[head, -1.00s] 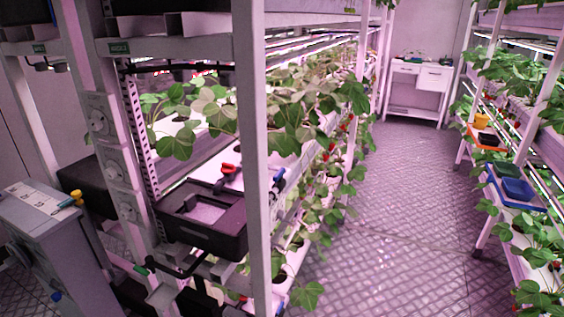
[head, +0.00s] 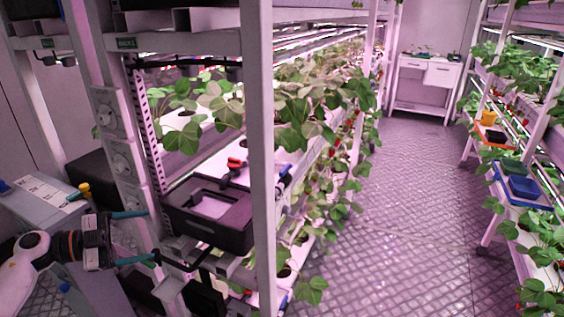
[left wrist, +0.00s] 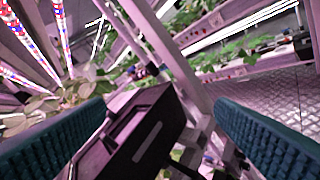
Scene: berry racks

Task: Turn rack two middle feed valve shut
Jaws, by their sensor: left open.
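A valve with a red handle (head: 236,163) sits at the middle level of the near rack (head: 262,150), just above and behind a black tray-like box (head: 205,235). I cannot tell for sure whether it is the middle feed valve. A small green label (head: 127,43) is on the rack's top beam; its text is too small to read surely. My left gripper (head: 153,236) is open and empty, left of the black box and apart from the valve. In the left wrist view its teal fingers (left wrist: 162,108) stand wide apart, with the black box (left wrist: 130,135) between and beyond them. My right gripper is not in view.
A grey cabinet (head: 45,200) with a yellow-topped fitting stands at the left. Round dials (head: 106,115) line the rack's end post. Strawberry plants (head: 300,110) fill the shelves. The aisle floor (head: 410,190) is clear, with another rack (head: 510,195) at the right.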

